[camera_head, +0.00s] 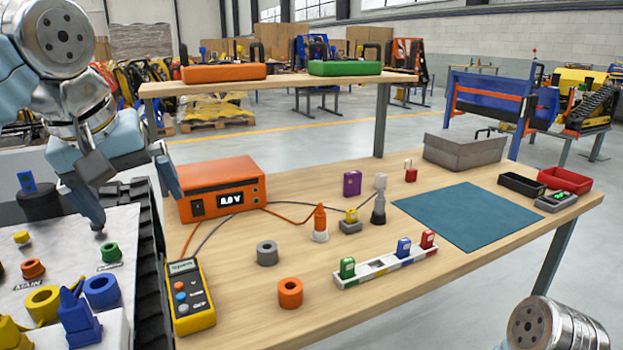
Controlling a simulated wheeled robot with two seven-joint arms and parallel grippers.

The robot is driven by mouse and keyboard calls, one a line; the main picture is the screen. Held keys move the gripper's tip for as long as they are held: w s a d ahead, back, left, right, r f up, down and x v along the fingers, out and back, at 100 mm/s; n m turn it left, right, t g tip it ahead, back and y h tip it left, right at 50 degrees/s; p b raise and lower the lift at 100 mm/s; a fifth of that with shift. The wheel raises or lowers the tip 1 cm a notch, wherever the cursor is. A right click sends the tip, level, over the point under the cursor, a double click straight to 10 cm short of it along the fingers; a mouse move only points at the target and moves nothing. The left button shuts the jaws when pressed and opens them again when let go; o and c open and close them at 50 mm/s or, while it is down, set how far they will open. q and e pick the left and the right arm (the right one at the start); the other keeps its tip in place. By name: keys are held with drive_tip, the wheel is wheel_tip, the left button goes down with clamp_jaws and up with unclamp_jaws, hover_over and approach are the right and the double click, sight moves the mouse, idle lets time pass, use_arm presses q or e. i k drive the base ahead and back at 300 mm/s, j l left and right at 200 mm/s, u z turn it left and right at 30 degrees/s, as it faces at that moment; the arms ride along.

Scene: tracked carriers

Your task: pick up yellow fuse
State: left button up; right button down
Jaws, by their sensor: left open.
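A small yellow fuse (351,215) sits in a small grey block (350,227) near the middle of the wooden table, between an orange-and-white cone-shaped connector (320,222) and a grey connector (378,210). A white fuse strip (375,272) in front of it holds a green fuse (347,267), a blue fuse (403,248) and a red fuse (427,239). My left gripper (138,212) is open and empty at the left, above the machine's edge and well apart from the yellow fuse. Only a link of my right arm shows at the bottom right; its gripper is out of view.
An orange power unit (221,188) with leads and a yellow multimeter (190,298) stand at the table's left. A grey ring (267,252) and an orange ring (290,292) lie nearby. A purple fuse (352,183) stands behind. A teal mat (470,215) lies bare on the right.

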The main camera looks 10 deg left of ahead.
sight(352, 217)
drive_tip(key=k+l, duration=0.8)
